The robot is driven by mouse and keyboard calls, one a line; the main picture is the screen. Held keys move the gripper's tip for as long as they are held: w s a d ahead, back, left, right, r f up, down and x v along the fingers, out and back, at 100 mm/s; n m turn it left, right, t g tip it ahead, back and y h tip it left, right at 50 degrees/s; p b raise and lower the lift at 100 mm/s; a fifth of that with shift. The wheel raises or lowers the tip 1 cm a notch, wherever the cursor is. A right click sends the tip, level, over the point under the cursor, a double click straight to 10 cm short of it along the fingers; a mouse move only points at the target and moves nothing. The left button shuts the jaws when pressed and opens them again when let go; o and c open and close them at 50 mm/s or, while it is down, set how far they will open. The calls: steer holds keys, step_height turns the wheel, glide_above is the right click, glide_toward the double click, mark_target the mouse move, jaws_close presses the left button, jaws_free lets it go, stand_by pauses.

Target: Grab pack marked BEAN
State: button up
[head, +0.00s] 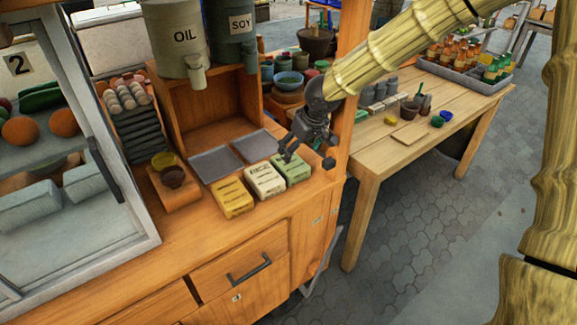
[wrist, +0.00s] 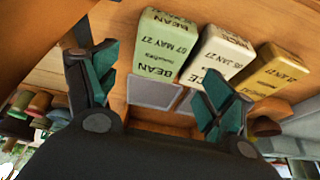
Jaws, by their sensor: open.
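The pack marked BEAN is a pale green block; it lies on the wooden counter at the right end of a row of three in the head view (head: 293,170). In the wrist view the green pack (wrist: 163,50) shows its BEAN label and "07 MAY 27", beyond the fingers and roughly between them. My gripper (head: 306,161) hangs just above and beside the green pack. Its fingers stand apart with nothing between them in the wrist view (wrist: 155,78). The gripper hides a little of the pack in the head view.
A white pack (head: 264,181), its label ending in CE, sits close beside the green one, then a yellow pack (head: 232,199). Grey trays (head: 213,164) lie behind them. A wooden post (head: 346,100) rises close to my gripper.

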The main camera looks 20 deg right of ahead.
mark_target(292, 163)
steer(key=shift+p+x, duration=0.7)
steer(key=shift+x, duration=3.55)
steer(key=c, duration=0.8)
